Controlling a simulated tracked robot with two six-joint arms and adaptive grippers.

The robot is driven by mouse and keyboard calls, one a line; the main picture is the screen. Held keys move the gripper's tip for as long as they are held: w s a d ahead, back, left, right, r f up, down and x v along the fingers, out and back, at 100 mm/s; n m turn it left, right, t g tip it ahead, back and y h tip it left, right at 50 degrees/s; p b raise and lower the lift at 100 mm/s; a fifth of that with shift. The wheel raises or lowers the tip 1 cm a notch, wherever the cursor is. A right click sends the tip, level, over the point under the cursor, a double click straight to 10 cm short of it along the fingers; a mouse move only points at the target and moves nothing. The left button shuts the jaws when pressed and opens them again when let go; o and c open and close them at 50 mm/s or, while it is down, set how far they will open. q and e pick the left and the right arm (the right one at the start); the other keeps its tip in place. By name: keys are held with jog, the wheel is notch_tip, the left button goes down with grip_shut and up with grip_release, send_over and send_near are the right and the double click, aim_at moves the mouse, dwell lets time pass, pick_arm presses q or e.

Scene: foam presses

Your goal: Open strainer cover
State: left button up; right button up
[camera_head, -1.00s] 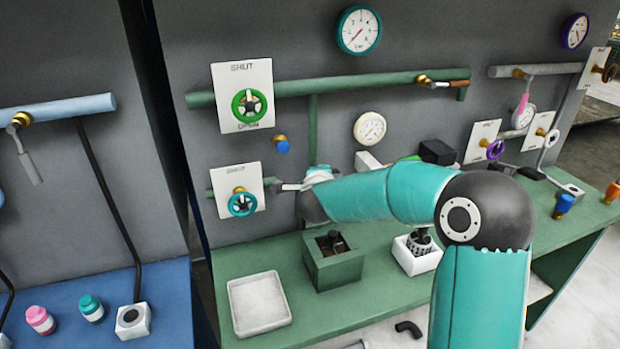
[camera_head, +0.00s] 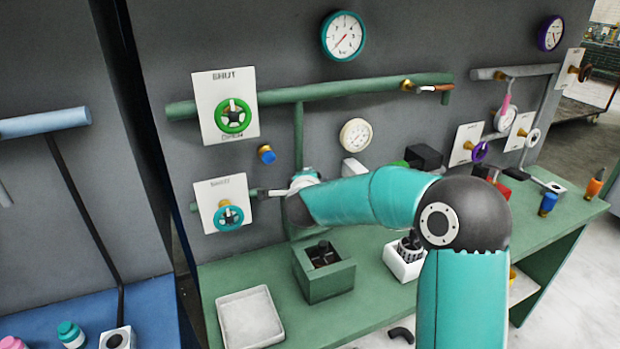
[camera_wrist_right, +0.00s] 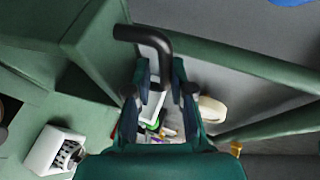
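My right arm reaches across the bench in the head view, with its gripper (camera_head: 270,192) beside the lower teal handwheel (camera_head: 228,217). In the right wrist view the gripper (camera_wrist_right: 160,72) has its two fingers apart. A black bent tube (camera_wrist_right: 150,38) crosses in front of the fingertips; whether it touches them I cannot tell. A green open-topped box (camera_head: 323,270) holds a dark part. A white box (camera_head: 403,259) holds a perforated, basket-like part and also shows in the wrist view (camera_wrist_right: 55,150). I cannot tell which part is the strainer cover. My left gripper is out of view.
A white tray (camera_head: 249,318) stands at the bench's front left. A black elbow (camera_head: 401,333) lies near the front edge. A green pipe (camera_head: 305,93), a green handwheel (camera_head: 233,116) and gauges (camera_head: 343,36) line the grey wall. My arm hides part of the bench behind it.

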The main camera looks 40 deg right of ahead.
jog(key=shift+w+a, duration=0.15)
jog(key=shift+a, duration=0.1)
jog(key=v, duration=1.2)
jog(key=shift+o, duration=0.4)
